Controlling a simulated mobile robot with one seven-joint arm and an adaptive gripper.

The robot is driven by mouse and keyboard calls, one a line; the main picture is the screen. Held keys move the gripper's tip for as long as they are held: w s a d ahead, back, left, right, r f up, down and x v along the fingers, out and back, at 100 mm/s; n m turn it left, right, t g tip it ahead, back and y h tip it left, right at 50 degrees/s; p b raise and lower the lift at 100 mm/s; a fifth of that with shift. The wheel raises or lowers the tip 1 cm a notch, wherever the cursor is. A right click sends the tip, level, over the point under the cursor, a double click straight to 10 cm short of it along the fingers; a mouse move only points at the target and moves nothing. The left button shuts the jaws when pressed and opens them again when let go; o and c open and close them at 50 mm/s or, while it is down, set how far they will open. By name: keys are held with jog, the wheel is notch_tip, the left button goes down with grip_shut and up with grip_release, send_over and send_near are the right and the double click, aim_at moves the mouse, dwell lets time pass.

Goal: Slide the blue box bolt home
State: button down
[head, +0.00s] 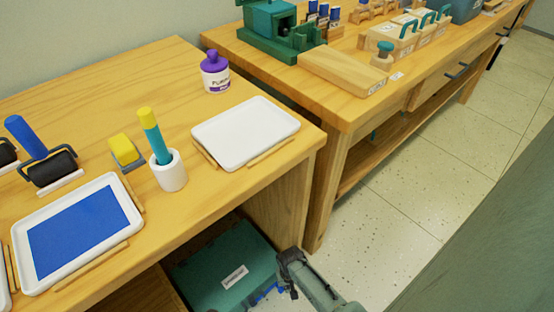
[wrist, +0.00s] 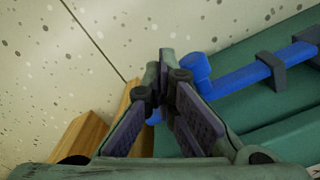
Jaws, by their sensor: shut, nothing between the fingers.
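The blue bolt (wrist: 245,78) lies along the teal-green box and runs through dark brackets (wrist: 270,70). Only a little of the bolt (head: 266,293) shows there.
A second bench (head: 330,100) stands behind to the right. The speckled floor (head: 400,220) is open to the right. Wooden edges (wrist: 78,135) lie close to my gripper.

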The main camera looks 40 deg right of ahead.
jog(key=shift+a, duration=0.35)
jog(key=shift+s+a+f+p, duration=0.15)
jog(key=shift+a+p, duration=0.25)
jog(key=shift+a, duration=0.4)
jog(key=shift+s+a+f+p, duration=0.1)
jog(key=shift+a+p, duration=0.2)
jog(key=shift+a, duration=0.35)
jog(key=shift+a+f+p, duration=0.1)
jog(key=shift+a+p, duration=0.4)
jog(key=shift+a, duration=0.85)
jog(key=shift+d, duration=0.15)
notch_tip(320, 180, up, 8)
jog(key=p, duration=0.7)
send_over(281, 291)
jog(key=a, duration=0.1)
jog(key=shift+a+f, duration=0.15)
jog(key=shift+a, duration=0.05)
